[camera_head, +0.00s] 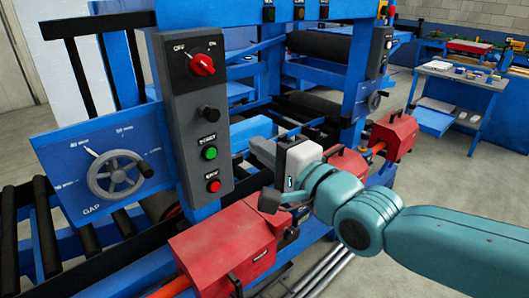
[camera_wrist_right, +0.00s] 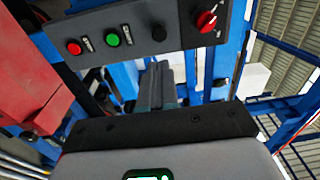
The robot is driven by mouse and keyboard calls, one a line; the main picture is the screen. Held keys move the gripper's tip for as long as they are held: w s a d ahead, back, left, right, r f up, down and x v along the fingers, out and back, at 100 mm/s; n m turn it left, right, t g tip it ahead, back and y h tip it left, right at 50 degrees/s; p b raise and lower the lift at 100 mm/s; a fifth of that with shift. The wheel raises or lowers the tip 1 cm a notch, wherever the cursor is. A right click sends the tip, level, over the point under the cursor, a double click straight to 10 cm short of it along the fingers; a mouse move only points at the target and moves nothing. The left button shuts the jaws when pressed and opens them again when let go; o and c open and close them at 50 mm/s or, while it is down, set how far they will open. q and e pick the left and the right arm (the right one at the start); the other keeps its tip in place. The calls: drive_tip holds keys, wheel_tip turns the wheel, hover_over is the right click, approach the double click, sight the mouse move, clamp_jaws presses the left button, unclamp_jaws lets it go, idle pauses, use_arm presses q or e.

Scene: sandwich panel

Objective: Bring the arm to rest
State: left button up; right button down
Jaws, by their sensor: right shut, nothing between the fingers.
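My right arm (camera_head: 430,235) reaches in from the right edge of the head view. Its gripper (camera_head: 258,150) is shut and empty, to the right of the grey control panel (camera_head: 183,130) and apart from it. The panel carries a red rotary switch (camera_head: 202,64), a black knob (camera_head: 208,113), a green button (camera_head: 209,153) and a red button (camera_head: 213,186). My left gripper is not in view.
A red housing (camera_head: 225,250) lies below the gripper, and another red housing (camera_head: 395,133) stands farther right. A handwheel (camera_head: 115,175) is on the blue plate at left. Blue machine frames and black rollers (camera_head: 320,44) fill the back. A blue table (camera_head: 460,80) stands far right.

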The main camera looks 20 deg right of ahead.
drive_tip(key=w+f+m+g+h, duration=0.1)
drive_tip(key=w+f+g, duration=0.1)
drive_tip(key=f, duration=0.7)
drive_tip(key=w+f+g, duration=0.2)
drive_tip(key=w+f, duration=0.1)
drive_tip(key=f, duration=0.5)
drive_tip(key=s+a+f+g, duration=0.1)
drive_tip(key=s+f+g, duration=0.1)
drive_tip(key=f, duration=0.8)
drive_tip(key=s+f+g, duration=0.2)
drive_tip(key=f+g, duration=0.1)
drive_tip(key=f, duration=0.7)
drive_tip(key=s+a+f+n+g, duration=0.2)
drive_tip(key=s+f+n+g, duration=0.2)
drive_tip(key=s+f, duration=0.6)
drive_tip(key=s+a+f+n+g, duration=0.2)
drive_tip(key=s+f+n+g, duration=0.2)
drive_tip(key=s+f+n, duration=0.5)
drive_tip(key=shift+s+f+h, duration=0.3)
drive_tip(key=shift+s+f, duration=0.15)
drive_tip(key=shift+s, duration=0.7)
